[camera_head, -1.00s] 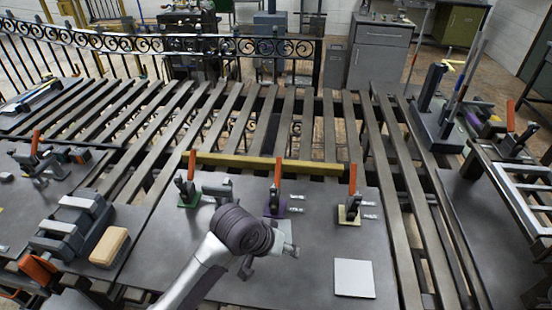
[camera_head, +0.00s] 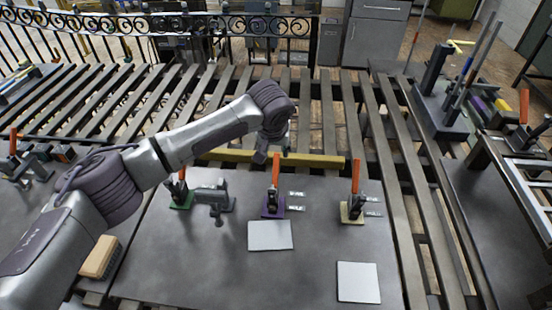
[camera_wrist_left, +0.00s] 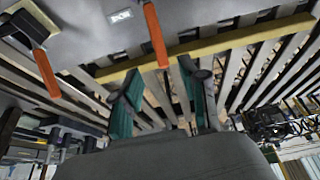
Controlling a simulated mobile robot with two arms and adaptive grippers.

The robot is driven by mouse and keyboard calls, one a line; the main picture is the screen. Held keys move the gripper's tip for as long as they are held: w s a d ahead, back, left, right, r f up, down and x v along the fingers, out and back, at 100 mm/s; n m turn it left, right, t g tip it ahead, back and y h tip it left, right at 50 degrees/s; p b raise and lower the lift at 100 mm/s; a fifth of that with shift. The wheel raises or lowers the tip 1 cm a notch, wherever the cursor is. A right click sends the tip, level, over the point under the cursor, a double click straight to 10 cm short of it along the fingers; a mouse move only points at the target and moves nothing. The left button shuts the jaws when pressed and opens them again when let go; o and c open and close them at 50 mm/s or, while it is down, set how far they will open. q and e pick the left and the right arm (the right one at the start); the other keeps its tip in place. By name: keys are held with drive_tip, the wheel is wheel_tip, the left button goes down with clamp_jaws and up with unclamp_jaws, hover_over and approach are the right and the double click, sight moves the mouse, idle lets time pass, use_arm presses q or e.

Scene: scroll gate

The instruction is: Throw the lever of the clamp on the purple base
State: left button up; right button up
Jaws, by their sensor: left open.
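The clamp on the purple base (camera_head: 272,210) stands on the grey table plate, with its orange lever (camera_head: 276,172) upright. My left gripper (camera_head: 272,152) is raised just beyond the lever's top, seen from the head, partly hidden by my wrist. In the left wrist view my gripper (camera_wrist_left: 165,102) is open, its two teal-padded fingers apart with nothing between them. An orange lever (camera_wrist_left: 155,35), seemingly that of the purple-base clamp, shows beyond the fingers at the top. I cannot tell whether the gripper touches it. My right gripper is not in view.
A green-base clamp (camera_head: 181,192) with a grey arm stands left, a yellow-base clamp (camera_head: 353,208) right, both levers upright. A yellow bar (camera_head: 320,159) runs behind them. Pale square plates lie in front (camera_head: 270,236) and at the right (camera_head: 358,282). A brush-like block (camera_head: 99,258) lies left.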

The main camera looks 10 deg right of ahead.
sight(276, 162)
use_arm(q)
drive_tip(key=p+x, duration=0.1)
drive_tip(key=x, duration=0.8)
drive_tip(key=shift+w+f, duration=0.1)
drive_tip(key=shift+f, duration=0.2)
clamp_jaws()
